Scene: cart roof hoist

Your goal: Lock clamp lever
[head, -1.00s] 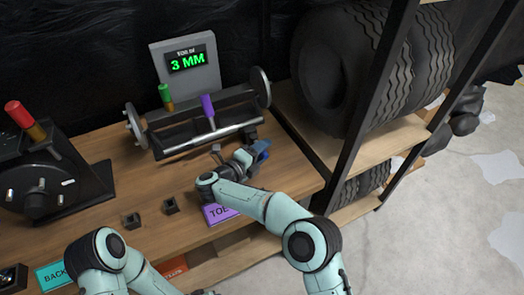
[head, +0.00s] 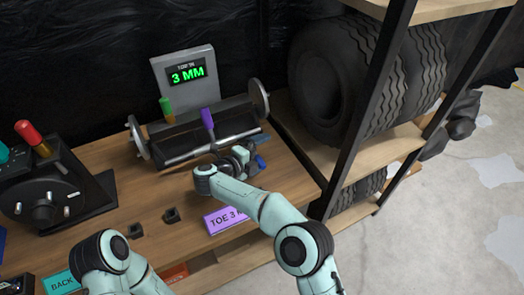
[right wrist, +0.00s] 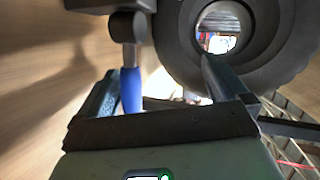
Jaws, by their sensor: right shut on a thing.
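The clamp lever has a blue handle (head: 260,162) and sits at the right end of the bench fixture in the head view. In the right wrist view the blue handle (right wrist: 131,90) hangs from a dark pivot, close to the left finger. My right gripper (head: 248,160) is at this lever, shut on it, with the fingers spaced around the handle in the wrist view (right wrist: 160,70). In the head view my gripper hides part of the lever and its base. My left arm shows at the bottom, but its gripper is out of view.
A toe bar with a purple handle (head: 208,122) and a green handle (head: 167,108) lies behind my gripper. A display (head: 187,73) reads 3 MM. A tyre rack (head: 350,150) stands close on the right. A red-handled device (head: 45,200) stands left. The bench middle is mostly clear.

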